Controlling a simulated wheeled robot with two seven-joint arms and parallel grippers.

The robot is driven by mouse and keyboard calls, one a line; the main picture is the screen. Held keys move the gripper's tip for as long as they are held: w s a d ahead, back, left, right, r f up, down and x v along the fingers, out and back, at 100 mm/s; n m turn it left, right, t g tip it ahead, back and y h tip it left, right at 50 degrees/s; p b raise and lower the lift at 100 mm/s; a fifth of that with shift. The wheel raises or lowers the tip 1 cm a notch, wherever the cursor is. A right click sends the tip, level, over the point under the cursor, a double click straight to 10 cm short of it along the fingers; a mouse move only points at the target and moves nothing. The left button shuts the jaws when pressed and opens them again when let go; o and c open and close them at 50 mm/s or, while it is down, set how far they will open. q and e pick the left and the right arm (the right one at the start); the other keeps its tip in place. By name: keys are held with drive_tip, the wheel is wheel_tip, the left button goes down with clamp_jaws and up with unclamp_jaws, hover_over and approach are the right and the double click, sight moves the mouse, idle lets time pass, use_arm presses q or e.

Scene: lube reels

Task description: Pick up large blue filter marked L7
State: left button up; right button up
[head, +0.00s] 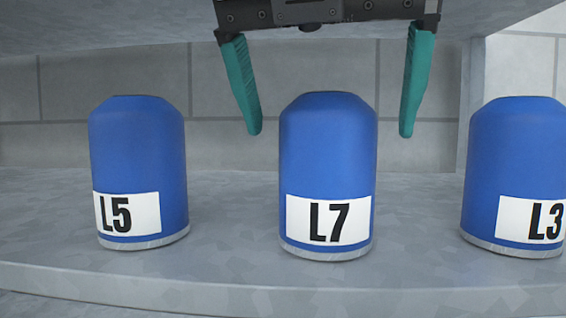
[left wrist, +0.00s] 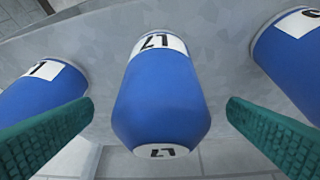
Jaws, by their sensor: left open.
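The large blue filter marked L7 (head: 328,165) stands upright on a grey shelf in the middle of the head view, its white label facing me. My left gripper (head: 330,132) hangs from above with its two teal fingers spread wide, one on each side of the filter's top and apart from it. In the left wrist view the L7 filter (left wrist: 162,92) lies between the open fingers (left wrist: 158,130), with clear gaps on both sides. The gripper is empty. My right gripper does not show.
A blue filter marked L5 (head: 138,165) stands to the left and one marked L3 (head: 520,165) to the right, with gaps between. The grey shelf (head: 240,275) has a front edge below. Another surface (head: 120,25) lies overhead; a block wall (head: 430,145) stands behind.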

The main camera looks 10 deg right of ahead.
sight(326, 140)
use_arm(q)
drive_tip(key=p+x, duration=0.1)
drive_tip(key=x, duration=0.3)
drive_tip(key=shift+w, duration=0.1)
drive_tip(key=shift+a+r, duration=0.1)
drive_tip(key=c, duration=1.3)
drive_tip(key=shift+c, duration=0.4)
drive_tip(key=shift+a+r, duration=0.1)
drive_tip(key=shift+r, duration=0.1)
